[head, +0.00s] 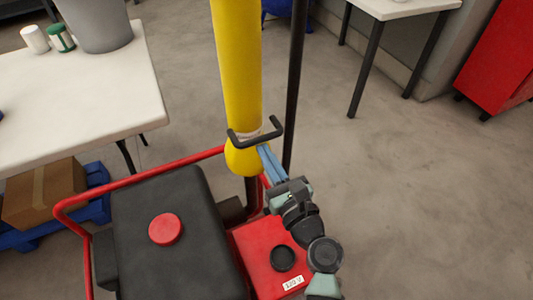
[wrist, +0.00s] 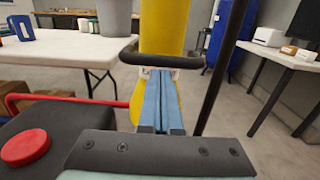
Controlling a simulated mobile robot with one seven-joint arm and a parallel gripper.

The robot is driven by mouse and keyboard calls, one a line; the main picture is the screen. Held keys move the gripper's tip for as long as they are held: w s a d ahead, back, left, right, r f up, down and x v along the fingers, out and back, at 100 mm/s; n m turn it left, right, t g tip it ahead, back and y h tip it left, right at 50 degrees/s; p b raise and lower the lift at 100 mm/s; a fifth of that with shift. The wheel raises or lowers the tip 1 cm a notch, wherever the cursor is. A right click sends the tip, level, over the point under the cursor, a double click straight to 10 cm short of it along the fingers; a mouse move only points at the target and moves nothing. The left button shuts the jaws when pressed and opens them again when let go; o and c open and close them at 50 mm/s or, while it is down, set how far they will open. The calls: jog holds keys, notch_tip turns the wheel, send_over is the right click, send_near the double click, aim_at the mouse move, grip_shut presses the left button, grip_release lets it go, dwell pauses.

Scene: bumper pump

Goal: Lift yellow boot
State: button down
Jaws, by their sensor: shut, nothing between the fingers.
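The yellow boot (head: 237,70) is a tall upright tube with a rounded lower end, standing over the red machine in the head view. It also shows in the wrist view (wrist: 163,35), straight ahead. A black handle bar (head: 255,138) crosses the front of the boot near its lower end. My gripper (head: 262,149) has its blue fingers together, just below the handle bar and in front of the boot's lower end. In the wrist view the fingertips (wrist: 161,73) overlap the boot and sit under the bar. I cannot tell whether they touch either one. The fingers hide part of the boot.
The red-framed machine (head: 270,245) has a black cover (head: 165,235) with a red cap (head: 165,229). A dark pole (head: 293,80) rises right of the boot. A white table (head: 75,100) with a grey bucket stands left. Open floor (head: 420,190) lies right.

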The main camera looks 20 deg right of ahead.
notch_tip(320, 180, up, 20)
jog(key=p, duration=1.7)
jog(key=shift+p, duration=0.35)
jog(key=shift+f, duration=0.15)
